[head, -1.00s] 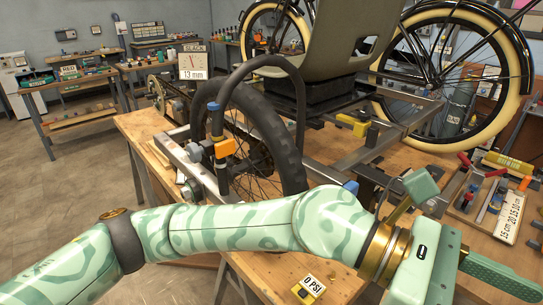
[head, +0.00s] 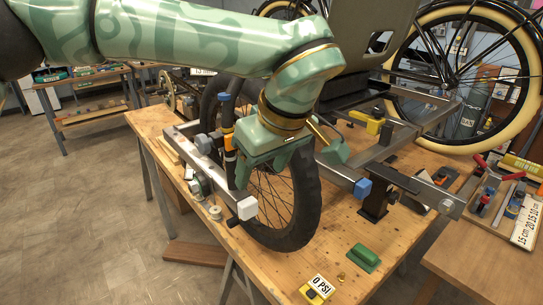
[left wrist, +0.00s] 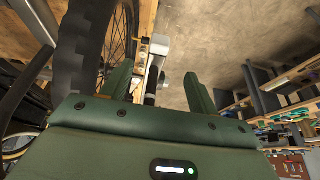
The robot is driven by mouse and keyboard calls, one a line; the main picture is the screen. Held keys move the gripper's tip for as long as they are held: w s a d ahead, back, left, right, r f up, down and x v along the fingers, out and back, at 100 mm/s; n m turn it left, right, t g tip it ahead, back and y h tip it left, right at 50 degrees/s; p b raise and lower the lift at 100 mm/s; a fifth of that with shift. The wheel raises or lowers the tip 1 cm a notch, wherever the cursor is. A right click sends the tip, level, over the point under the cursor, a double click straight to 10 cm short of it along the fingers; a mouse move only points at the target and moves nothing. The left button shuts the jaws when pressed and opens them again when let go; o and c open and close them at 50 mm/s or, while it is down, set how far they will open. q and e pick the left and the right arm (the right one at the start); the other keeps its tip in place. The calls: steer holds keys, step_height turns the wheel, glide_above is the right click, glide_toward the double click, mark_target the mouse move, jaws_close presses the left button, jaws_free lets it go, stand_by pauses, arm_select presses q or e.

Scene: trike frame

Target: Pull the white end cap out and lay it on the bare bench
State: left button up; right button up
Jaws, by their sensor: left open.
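The white end cap (head: 247,208) sits on the near end of a grey frame tube (head: 213,171), beside the black-tyred wheel (head: 300,215). My left gripper (head: 268,172) is open and empty, pointing down just above and behind the cap, apart from it. In the left wrist view the white cap (left wrist: 160,42) shows beyond the gap between the two open green fingers (left wrist: 160,85). My right gripper is in neither view. The bare wooden bench (head: 345,215) lies to the right of the wheel.
A blue cap (head: 362,188) sits on another frame tube. A green block (head: 363,258) and a 0 PSI gauge (head: 318,288) lie near the bench's front edge. A tool tray (head: 500,215) stands at the right. Bench between wheel and green block is clear.

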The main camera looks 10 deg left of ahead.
mark_target(250, 204)
arm_select(q)
steer(key=b+x, duration=0.3)
steer(key=x, duration=0.8)
steer(key=shift+d, duration=0.1)
steer(key=shift+f, duration=0.35)
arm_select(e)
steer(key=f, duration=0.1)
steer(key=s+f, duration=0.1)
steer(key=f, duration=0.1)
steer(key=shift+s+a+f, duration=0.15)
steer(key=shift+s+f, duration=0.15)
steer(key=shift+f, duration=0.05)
